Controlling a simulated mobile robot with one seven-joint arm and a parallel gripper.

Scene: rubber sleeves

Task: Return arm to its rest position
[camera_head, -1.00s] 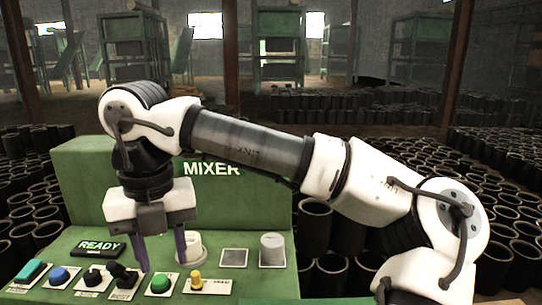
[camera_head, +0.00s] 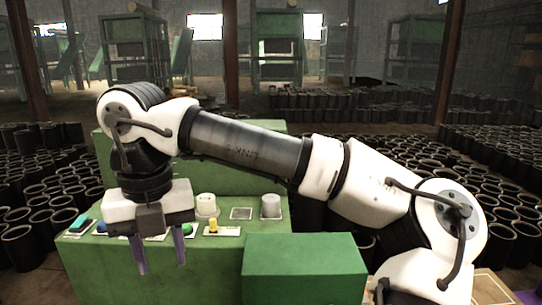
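My arm stretches across the view from the lower right to the left, with its elbow bent up. My gripper (camera_head: 159,256) hangs pointing down at the left, in front of the green mixer console (camera_head: 85,262). Its two purple fingers are apart with nothing between them. My arm hides the console's label and display, and the gripper covers part of the button row. A teal button (camera_head: 79,223) shows left of the gripper and a yellow knob (camera_head: 213,226) right of it.
A green box-shaped block (camera_head: 305,270) stands at the front centre, below my arm. Two pale round knobs, one at the left (camera_head: 206,206) and one at the right (camera_head: 271,206), sit on the console. Many black rubber sleeves (camera_head: 420,150) stand on the floor around.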

